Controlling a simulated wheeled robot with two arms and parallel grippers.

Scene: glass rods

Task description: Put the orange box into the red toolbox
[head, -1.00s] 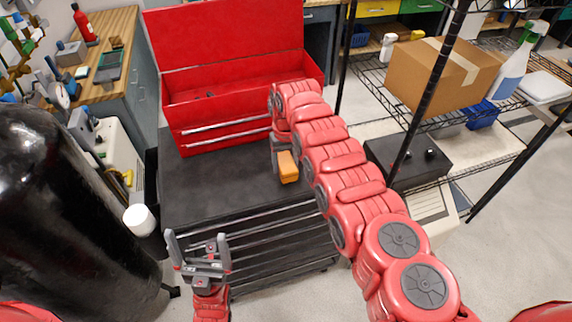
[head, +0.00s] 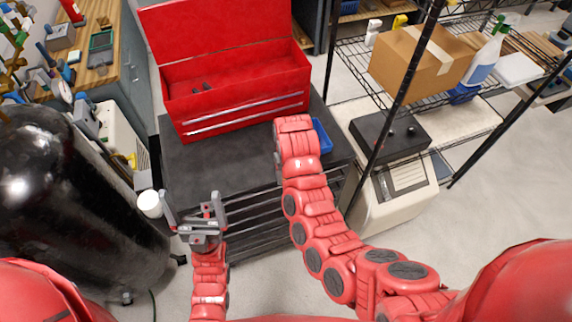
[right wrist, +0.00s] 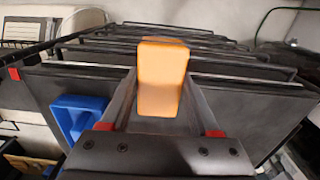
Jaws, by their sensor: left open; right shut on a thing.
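The red toolbox (head: 235,108) stands on the black cart top with its lid raised and its upper compartment open. A few small dark items lie inside. The orange box (right wrist: 162,78) is gripped between the fingers of my right gripper (right wrist: 164,98) in the right wrist view. In the head view, my right arm hides the orange box and the right gripper; the end of that arm is in front of the toolbox's right front corner. My left gripper (head: 192,207) is open and empty near the cart's front left edge, well in front of the toolbox.
The black cart top (head: 215,160) has bare room in front of the toolbox. A blue bin (head: 322,138) sits to the toolbox's right. Wire shelving with a cardboard box (head: 420,62) and a dark post stands at right. A black cylinder (head: 70,190) stands at left.

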